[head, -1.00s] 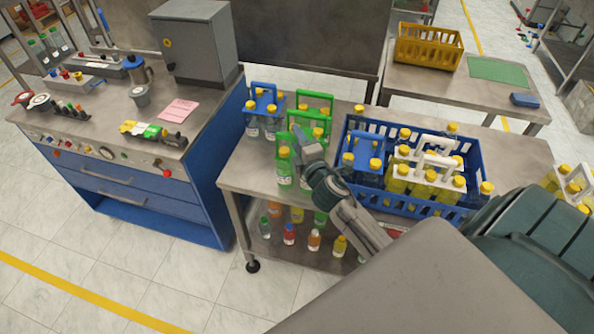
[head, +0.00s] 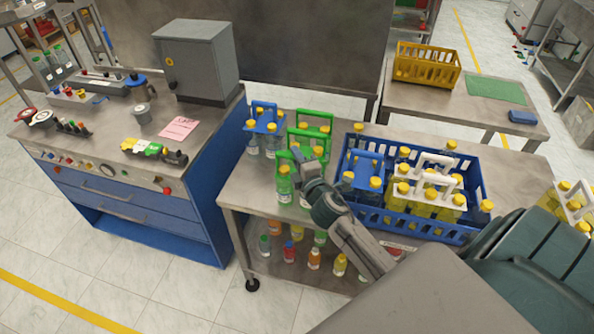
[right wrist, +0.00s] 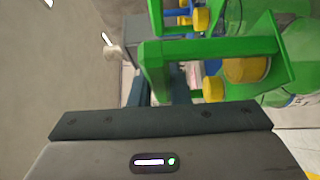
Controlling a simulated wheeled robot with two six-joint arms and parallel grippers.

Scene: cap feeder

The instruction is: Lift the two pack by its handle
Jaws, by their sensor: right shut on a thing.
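The two pack is a green carrier (head: 283,156) with yellow-capped bottles, at the left front of the steel table in the head view. My right gripper (head: 303,160) is at its handle, shut on it. In the right wrist view the green handle (right wrist: 155,70) passes between the fingers of my right gripper (right wrist: 160,88), and a yellow cap sits beside it. The pack appears upright; my gripper and forearm hide part of it, and I cannot tell whether its base touches the table. My left gripper is not in view.
Another green carrier (head: 313,115) stands close behind, and a blue carrier (head: 263,106) behind it to the left. A blue crate (head: 471,165) with several bottles and carriers stands to the right. Several bottles stand on the shelf below. A blue workbench (head: 160,203) is at left.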

